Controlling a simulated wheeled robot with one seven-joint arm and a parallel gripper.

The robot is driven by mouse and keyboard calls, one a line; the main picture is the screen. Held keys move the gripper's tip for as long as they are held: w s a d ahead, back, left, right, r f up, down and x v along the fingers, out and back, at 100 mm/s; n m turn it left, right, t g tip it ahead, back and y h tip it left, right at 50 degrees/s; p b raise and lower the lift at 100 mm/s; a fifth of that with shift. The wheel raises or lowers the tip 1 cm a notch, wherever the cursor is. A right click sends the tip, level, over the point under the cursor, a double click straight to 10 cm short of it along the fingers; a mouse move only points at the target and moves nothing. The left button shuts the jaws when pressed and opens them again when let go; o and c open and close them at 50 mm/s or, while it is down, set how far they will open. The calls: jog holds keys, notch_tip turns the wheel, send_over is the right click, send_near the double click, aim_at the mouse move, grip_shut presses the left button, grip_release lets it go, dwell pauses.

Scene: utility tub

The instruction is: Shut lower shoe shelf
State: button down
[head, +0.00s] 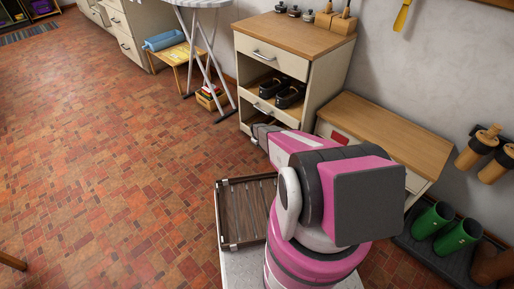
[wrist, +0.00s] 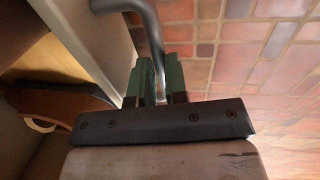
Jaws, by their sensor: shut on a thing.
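The shoe cabinet (head: 325,75) stands against the wall, with a wooden top and cream fronts. A shelf with black shoes (head: 290,96) sits behind a cream front with a metal handle. My gripper (head: 261,130) is low at the cabinet's front in the head view, and my arm hides most of the lower part there. In the wrist view my gripper (wrist: 158,80) is shut on a grey bar handle (wrist: 150,28). The handle is on a cream front panel (wrist: 95,35). Left of the panel are a tan board and a brown curved thing (wrist: 65,101), partly cut off.
A slatted dark tray (head: 246,208) is on the left of my arm. A low wooden-topped cabinet (head: 385,130) and green boots (head: 445,228) stand to the right. An ironing board (head: 205,50) is behind left. The brick floor (head: 110,150) on the left is clear.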

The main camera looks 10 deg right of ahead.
jog(key=shift+w+d, duration=0.2)
jog(key=c, duration=1.1)
grip_release()
jog(key=shift+c, duration=0.2)
jog(key=shift+r, duration=0.15)
jog(key=shift+s+r, duration=0.1)
jog(key=shift+r, duration=0.15)
notch_tip(320, 180, up, 10)
jog(key=a, duration=0.1)
jog(key=shift+s+a, duration=0.3)
jog(key=shift+s, duration=0.15)
jog(key=shift+s, duration=0.1)
